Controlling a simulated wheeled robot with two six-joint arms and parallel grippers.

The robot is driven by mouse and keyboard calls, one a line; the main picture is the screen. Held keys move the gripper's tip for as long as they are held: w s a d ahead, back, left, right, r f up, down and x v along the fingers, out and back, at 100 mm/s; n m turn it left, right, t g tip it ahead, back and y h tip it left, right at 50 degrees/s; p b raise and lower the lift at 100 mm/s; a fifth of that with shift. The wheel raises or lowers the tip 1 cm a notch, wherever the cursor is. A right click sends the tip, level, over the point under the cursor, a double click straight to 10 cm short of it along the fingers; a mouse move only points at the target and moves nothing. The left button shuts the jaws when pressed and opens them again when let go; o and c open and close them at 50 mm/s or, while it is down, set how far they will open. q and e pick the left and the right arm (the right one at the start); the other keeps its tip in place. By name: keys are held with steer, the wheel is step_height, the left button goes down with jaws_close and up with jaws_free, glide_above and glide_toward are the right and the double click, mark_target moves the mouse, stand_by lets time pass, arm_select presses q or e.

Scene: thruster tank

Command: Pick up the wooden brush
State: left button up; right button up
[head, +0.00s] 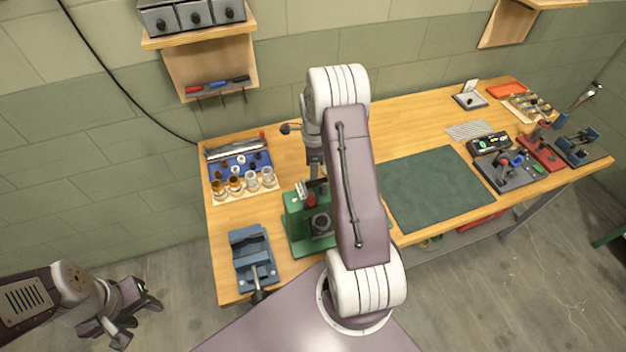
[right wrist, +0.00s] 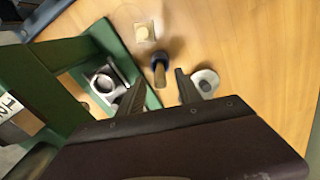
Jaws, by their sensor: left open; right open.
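In the right wrist view, a small upright-looking piece with a dark blue top and a tan wooden end (right wrist: 158,71) lies between my right gripper's fingers; it looks like the wooden brush. My right gripper (right wrist: 160,79) is open around it, and I cannot tell whether either finger touches it. In the head view my right arm hides this piece and most of the right gripper, beside the green press (head: 296,221). My left gripper (head: 139,322) is open and empty, off the bench at lower left.
The green press frame also fills the left of the right wrist view (right wrist: 115,45). A white round piece (right wrist: 205,82) lies close to the right finger. A blue vise (head: 250,250) and several jars (head: 236,185) stand on the bench's left. The green mat (head: 435,188) is bare.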

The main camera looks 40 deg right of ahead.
step_height(320, 180, down, 5)
steer(key=shift+r+p, duration=0.2)
steer(key=shift+p, duration=0.7)
steer(key=shift+f, duration=0.5)
steer(key=shift+a, duration=0.1)
steer(key=shift+c, duration=0.9)
jaws_close()
steer(key=shift+w+r, duration=0.1)
steer(key=shift+r, duration=0.3)
step_height(320, 180, up, 9)
steer(key=shift+f+b, duration=0.15)
steer(key=shift+b, duration=0.85)
steer(key=shift+r, duration=0.3)
